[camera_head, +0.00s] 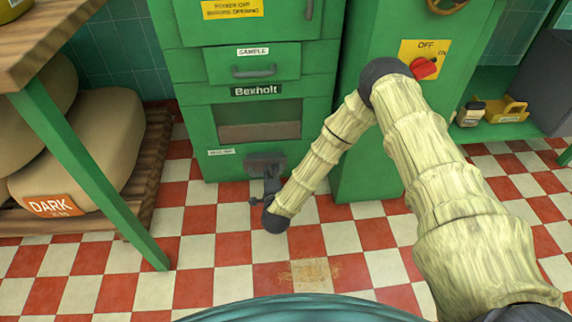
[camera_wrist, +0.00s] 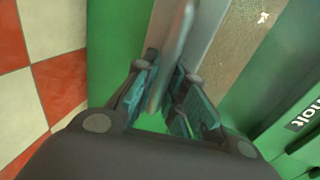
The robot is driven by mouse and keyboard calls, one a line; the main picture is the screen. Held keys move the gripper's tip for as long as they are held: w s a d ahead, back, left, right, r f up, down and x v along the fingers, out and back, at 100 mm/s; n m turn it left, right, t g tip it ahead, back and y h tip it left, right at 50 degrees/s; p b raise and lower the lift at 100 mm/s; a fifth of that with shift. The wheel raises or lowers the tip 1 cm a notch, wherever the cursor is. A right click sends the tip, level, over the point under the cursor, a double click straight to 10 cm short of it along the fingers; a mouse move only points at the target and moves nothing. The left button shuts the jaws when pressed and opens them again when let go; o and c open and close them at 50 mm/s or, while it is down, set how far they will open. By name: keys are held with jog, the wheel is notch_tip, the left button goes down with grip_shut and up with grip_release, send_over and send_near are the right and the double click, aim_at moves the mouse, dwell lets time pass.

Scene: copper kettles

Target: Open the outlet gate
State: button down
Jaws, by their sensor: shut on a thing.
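The outlet gate (camera_head: 264,160) is a dark grey metal piece low on the front of the green machine, below its window. A small white label sits to its left, too small to read surely. My gripper (camera_head: 270,184) reaches it from below. In the wrist view, my gripper (camera_wrist: 170,78) has its teal-padded fingers on both sides of a grey metal bar (camera_wrist: 178,45), shut on it. The bar seems to be the gate's handle. The head view does not show the fingers clearly, and whether the gate is open cannot be told.
The green machine (camera_head: 187,110) has a sample drawer (camera_head: 253,65) above the window. A green cabinet with a red switch (camera_head: 424,68) stands right. A green table leg (camera_head: 95,180) and sacks (camera_head: 105,135) on a wooden pallet (camera_head: 152,165) are left.

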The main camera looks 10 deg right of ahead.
jog(key=shift+s, duration=0.3)
jog(key=c, duration=1.5)
grip_release()
jog(key=shift+o, duration=0.2)
jog(key=shift+s, duration=0.1)
jog(key=v, duration=1.2)
